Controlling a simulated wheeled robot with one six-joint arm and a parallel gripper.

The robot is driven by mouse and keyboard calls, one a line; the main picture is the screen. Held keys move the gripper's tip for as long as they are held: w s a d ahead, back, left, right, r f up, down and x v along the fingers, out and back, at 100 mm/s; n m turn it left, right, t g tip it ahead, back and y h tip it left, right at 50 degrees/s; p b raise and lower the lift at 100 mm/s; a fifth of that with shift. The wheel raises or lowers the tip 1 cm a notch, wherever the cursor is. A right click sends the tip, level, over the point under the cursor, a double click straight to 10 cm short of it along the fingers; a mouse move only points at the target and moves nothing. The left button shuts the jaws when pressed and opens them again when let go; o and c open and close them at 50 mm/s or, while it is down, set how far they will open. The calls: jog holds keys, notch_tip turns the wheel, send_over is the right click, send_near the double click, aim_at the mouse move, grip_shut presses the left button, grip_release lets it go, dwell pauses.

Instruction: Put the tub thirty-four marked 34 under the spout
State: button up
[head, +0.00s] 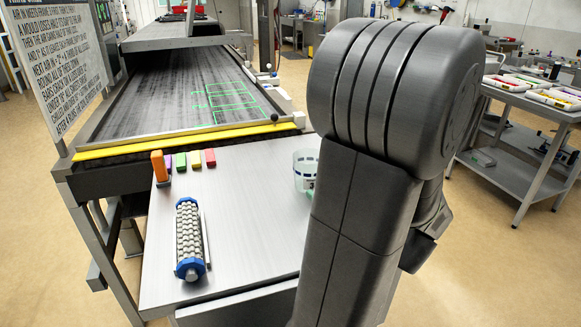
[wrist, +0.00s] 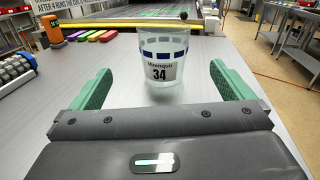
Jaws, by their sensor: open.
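In the head view the tub (head: 304,170) is partly hidden behind my arm. My gripper (wrist: 162,82) is open, with its two green fingers apart. The tub stands just beyond the fingertips, between their lines and apart from both. No spout can be made out in either view.
The roller with blue ends (head: 189,240) lies on the table's left. Coloured blocks (head: 195,160) and an orange device (head: 159,166) stand near the yellow-edged conveyor (head: 190,139). A dryer hood (head: 172,34) covers its far end. The table between is clear.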

aim_at(316, 172)
jog(key=x, duration=0.8)
jog(key=shift+d, duration=0.1)
jog(key=x, duration=0.3)
jog(key=p+x, duration=0.1)
jog(key=x, duration=0.1)
jog(key=shift+w+d+f, duration=0.15)
jog(key=shift+d+f, duration=0.1)
jog(key=shift+f, duration=0.05)
jog(key=c, duration=1.1)
jog(key=shift+r, duration=0.15)
